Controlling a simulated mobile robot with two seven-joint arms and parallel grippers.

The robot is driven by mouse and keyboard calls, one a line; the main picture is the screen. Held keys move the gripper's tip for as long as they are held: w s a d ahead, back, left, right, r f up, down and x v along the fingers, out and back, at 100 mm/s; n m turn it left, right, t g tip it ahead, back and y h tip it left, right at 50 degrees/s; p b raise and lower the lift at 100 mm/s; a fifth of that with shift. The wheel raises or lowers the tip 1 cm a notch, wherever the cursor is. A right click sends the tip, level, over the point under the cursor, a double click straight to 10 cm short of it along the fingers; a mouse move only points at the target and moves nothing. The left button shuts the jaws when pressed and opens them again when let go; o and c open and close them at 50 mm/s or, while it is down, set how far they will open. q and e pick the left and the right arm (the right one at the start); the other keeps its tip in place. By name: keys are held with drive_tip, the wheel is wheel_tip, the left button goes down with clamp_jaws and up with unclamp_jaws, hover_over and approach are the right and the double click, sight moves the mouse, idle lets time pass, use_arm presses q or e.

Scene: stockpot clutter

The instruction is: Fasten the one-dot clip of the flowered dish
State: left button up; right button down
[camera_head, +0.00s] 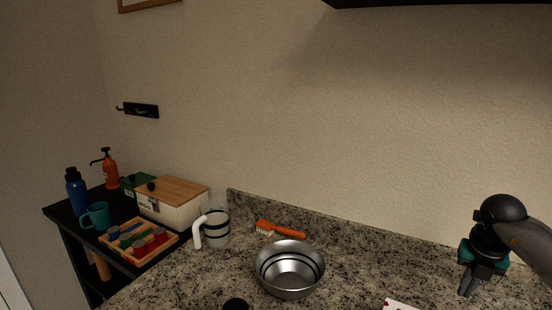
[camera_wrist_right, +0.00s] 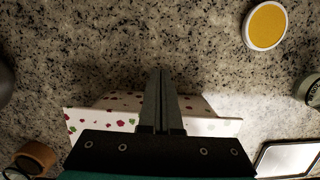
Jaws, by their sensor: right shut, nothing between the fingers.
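The flowered dish (camera_head: 399,306), white with red marks, shows only as a small corner at the bottom edge of the head view. In the right wrist view the dish (camera_wrist_right: 95,120) is white with red and green flowers and lies partly behind my right gripper (camera_wrist_right: 160,72). The fingers are together with nothing between them. In the head view my right gripper (camera_head: 467,292) points down over the counter, to the right of the dish corner. I cannot make out the one-dot clip or any other clip. My left gripper is not in view.
A side table at left holds a box (camera_head: 172,206) and a block tray (camera_head: 148,259). The right wrist view shows a yellow round item (camera_wrist_right: 266,26) on the counter.

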drive_tip(key=shift+s+a+f, duration=0.2)
drive_tip(key=shift+s+f, duration=0.1)
drive_tip(key=shift+f, duration=0.35)
drive_tip(key=shift+s+a+f, duration=0.15)
drive_tip(key=shift+s+f, duration=0.15)
drive_tip(key=shift+f, duration=0.35)
drive_tip(key=shift+s+a+f+p, duration=0.1)
drive_tip(key=shift+s+a+p, duration=0.35)
drive_tip(key=shift+s, duration=0.2)
drive_tip(key=shift+s+a+f+p, duration=0.1)
drive_tip(key=shift+s+a+p, duration=0.2)
drive_tip(key=shift+s+p, duration=0.3)
wheel_tip(320, 180, up, 8)
drive_tip(key=w+d+p, duration=0.1)
drive_tip(key=w+p, duration=0.1)
drive_tip(key=p, duration=0.2)
drive_tip(key=shift+w+d+r, duration=0.15)
drive_tip(key=shift+w+d, duration=0.15)
drive_tip(key=shift+w, duration=0.05)
idle(0.3)
